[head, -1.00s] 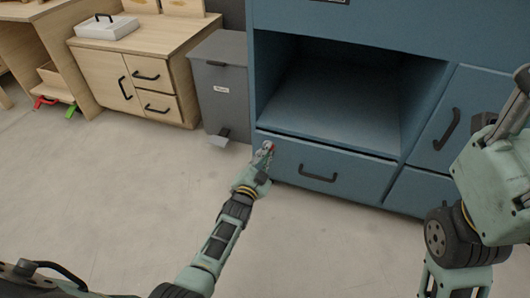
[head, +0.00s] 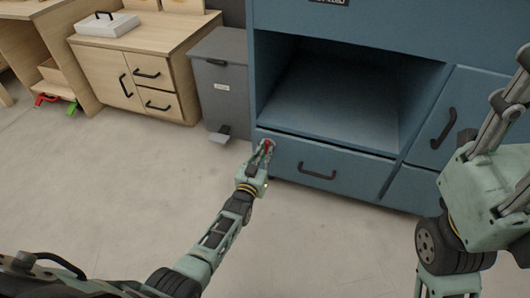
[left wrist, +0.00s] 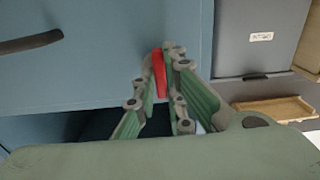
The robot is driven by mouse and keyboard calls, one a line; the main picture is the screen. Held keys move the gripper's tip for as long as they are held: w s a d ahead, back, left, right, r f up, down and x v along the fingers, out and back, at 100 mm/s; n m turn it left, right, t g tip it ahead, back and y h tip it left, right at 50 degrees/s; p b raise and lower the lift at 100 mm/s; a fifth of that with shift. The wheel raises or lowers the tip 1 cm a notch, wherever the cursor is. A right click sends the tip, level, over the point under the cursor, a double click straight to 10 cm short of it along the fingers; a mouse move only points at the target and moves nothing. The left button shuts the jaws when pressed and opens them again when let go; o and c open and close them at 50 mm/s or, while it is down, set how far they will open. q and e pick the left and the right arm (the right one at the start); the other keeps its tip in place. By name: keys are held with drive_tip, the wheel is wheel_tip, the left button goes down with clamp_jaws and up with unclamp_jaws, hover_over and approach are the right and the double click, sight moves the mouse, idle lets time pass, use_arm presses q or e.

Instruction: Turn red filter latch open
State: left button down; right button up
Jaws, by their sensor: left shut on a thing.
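The red latch (left wrist: 159,72) is a small red bar on the front of the blue cabinet (head: 290,162), at the left of its lower drawer panel. In the left wrist view it stands nearly upright between my fingers. My left gripper (head: 266,147) is at the latch and shut on it; the fingers hide part of it in the head view, where only a bit of red shows. The gripper also shows in the left wrist view (left wrist: 160,80). My right arm shows at the right edge of the head view, but its fingertips are out of the picture.
A grey bin (head: 222,85) with a pedal stands close to the left of the blue cabinet. Black handles (head: 317,171) stick out from the cabinet front. A wooden cabinet (head: 140,65) stands farther left. The floor in front is clear.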

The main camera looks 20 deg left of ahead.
idle(0.4)
use_arm(q)
drive_tip(key=c, duration=1.8)
unclamp_jaws()
drive_tip(key=s, duration=1.2)
drive_tip(key=shift+a, duration=0.2)
